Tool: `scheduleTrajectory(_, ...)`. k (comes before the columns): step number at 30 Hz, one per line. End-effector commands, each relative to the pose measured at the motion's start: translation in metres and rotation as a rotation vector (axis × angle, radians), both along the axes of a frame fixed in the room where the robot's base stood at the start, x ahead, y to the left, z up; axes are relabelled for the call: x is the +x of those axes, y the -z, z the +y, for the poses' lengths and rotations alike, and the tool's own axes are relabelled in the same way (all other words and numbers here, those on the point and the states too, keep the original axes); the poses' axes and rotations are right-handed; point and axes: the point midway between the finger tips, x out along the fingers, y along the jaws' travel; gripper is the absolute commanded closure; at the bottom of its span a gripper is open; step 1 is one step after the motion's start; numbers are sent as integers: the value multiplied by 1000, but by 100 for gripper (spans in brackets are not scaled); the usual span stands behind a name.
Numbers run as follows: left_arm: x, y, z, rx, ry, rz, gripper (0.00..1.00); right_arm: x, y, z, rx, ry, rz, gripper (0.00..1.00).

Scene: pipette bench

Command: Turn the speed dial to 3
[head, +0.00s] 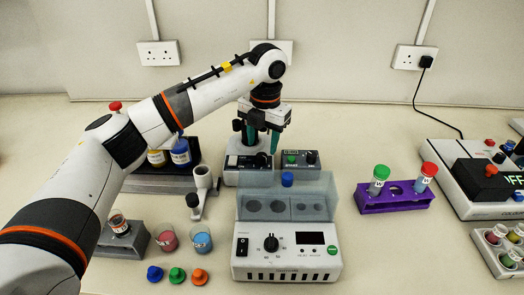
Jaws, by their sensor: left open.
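A small grey device (230,177) stands at the back centre, with dark control panels. Its left panel has a round dial (262,159), partly hidden by my gripper. Its right panel has a green button (291,159) and a black knob (311,157). The panel lettering is too small to read, so I cannot tell which knob is the speed dial or its setting. My left gripper (263,147) points down over the left panel, with its teal fingers open and apart. I cannot tell whether they touch the dial. My right gripper is out of view.
A white heating block (287,270) with a clear lid and its own black dial (270,242) stands in front. A purple tube rack (395,200) is to the right. Beakers (200,240), coloured caps (177,275) and a bottle rack (160,184) are left. Bench is clear between block and rack.

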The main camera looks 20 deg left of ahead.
Motion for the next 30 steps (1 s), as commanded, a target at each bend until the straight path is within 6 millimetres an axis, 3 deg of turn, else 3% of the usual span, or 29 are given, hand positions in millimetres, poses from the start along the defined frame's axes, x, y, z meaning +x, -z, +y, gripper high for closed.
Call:
scheduleTrajectory(3, 0, -27, -2, -1, 0, -6, 51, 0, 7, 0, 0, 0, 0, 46)
scheduleTrajectory(10, 0, -67, -4, 0, -1, -2, 51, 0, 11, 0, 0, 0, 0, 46)
scheduleTrajectory(15, -1, -80, -4, 0, 0, -1, 51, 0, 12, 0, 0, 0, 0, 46)
scheduleTrajectory(25, -1, -82, -4, 0, 0, 0, 51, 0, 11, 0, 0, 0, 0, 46)
scheduleTrajectory(30, -1, -108, -4, 0, 0, -1, 51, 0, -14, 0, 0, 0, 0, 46)
